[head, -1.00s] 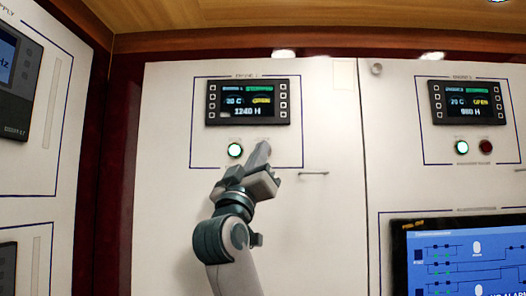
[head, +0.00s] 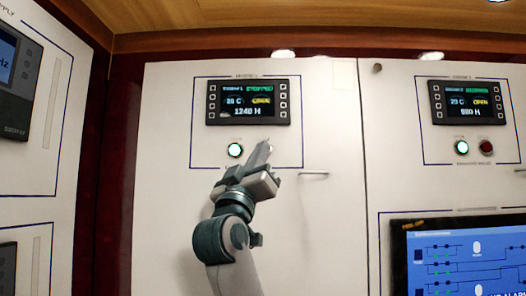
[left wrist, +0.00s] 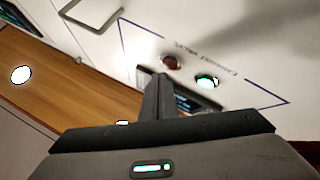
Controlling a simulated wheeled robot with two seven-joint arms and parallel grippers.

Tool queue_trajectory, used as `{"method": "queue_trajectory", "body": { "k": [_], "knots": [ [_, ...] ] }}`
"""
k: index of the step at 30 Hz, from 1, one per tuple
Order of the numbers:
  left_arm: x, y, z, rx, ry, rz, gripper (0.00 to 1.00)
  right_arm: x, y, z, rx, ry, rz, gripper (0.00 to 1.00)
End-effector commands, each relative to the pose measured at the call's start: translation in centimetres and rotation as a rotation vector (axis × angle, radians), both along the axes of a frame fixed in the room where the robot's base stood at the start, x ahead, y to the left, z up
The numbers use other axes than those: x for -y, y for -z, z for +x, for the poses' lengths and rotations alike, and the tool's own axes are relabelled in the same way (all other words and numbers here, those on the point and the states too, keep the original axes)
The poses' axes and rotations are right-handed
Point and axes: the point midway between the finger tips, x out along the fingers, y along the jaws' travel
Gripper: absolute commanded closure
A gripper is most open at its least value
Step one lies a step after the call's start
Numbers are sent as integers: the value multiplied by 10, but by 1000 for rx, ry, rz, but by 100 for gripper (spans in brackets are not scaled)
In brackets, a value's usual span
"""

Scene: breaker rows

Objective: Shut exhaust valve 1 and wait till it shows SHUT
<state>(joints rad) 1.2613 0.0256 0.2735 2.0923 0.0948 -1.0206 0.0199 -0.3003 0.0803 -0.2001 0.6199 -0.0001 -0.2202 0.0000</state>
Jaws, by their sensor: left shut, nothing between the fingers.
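The engine 1 panel in the head view has a dark display (head: 248,101) reading STOPPED, OPEN in yellow and 1240 H. Below it is a lit green button (head: 235,150), which also shows in the left wrist view (left wrist: 207,82). A dark red button (left wrist: 171,62) sits beside it in the left wrist view; in the head view my left gripper hides it. My left gripper (head: 262,152) is shut and empty, its tip just in front of the red button. I cannot tell whether it touches. My right gripper is not in view.
A second engine panel on the right has its own display (head: 467,102) showing OPEN, a green button (head: 461,147) and a red button (head: 486,147). A door handle (head: 314,174) juts out right of my gripper. A blue screen (head: 465,258) is at lower right.

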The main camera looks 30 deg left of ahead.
Motion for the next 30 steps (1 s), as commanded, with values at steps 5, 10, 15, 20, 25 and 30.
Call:
{"method": "queue_trajectory", "body": {
  "k": [5,10,15,20,25,30],
  "knots": [
    [0,0,0,0,0,0,100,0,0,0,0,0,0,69],
    [0,0,0,0,0,0,100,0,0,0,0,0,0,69],
    [-2,0,2,-1,0,1,100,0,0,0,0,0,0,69],
    [-4,0,6,-1,0,1,100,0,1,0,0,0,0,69],
    [-4,0,7,0,0,0,100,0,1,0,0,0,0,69],
    [-4,0,7,0,0,0,100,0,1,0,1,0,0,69]
  ]
}}
